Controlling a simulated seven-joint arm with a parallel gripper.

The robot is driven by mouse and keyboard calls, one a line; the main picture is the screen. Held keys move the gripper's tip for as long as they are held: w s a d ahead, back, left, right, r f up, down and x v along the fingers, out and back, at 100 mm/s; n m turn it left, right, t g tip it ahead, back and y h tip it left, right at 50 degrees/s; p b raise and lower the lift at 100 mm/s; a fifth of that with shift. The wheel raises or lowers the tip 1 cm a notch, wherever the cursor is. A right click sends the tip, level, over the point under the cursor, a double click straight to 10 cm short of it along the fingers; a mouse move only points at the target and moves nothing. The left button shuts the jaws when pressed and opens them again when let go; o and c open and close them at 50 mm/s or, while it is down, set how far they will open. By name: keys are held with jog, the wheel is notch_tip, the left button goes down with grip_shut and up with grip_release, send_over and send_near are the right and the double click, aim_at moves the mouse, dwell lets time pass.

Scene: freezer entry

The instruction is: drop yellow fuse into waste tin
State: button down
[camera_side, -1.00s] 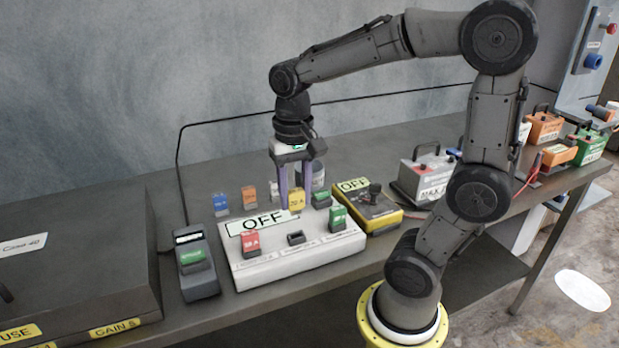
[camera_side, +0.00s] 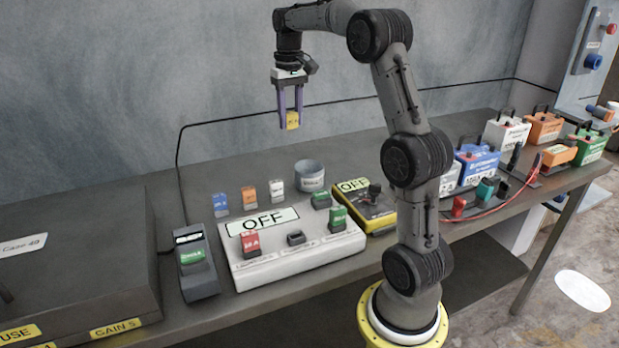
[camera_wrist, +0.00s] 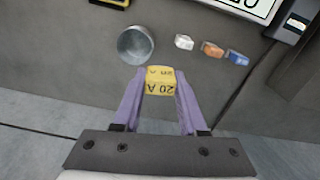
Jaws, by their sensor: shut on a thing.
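The yellow fuse (camera_side: 292,120), marked 20 A, is held between the purple fingers of my gripper (camera_side: 290,117), high above the back of the table. In the wrist view the fuse (camera_wrist: 160,80) sits between the fingertips (camera_wrist: 160,88). The waste tin (camera_side: 309,176) is a round grey can standing on the table behind the white fuse board. It also shows in the wrist view (camera_wrist: 136,45), just beyond the fuse and a little to its left. The fuse is apart from the tin. The tin's inside looks empty in the wrist view.
Blue (camera_side: 221,203), orange (camera_side: 249,196) and white (camera_side: 277,190) fuses stand left of the tin. The white board (camera_side: 295,256) with an OFF display holds red and green fuses. A yellow meter (camera_side: 366,207) is to its right. A black cable runs along the wall.

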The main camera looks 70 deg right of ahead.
jog(key=s+d+f+m, duration=0.1)
jog(key=s+d+f, duration=0.2)
jog(key=d+f, duration=0.3)
jog(key=shift+d+f+m, duration=0.4)
jog(key=shift+f, duration=1.1)
jog(key=shift+c, duration=1.9)
grip_release()
jog(key=shift+r, duration=0.1)
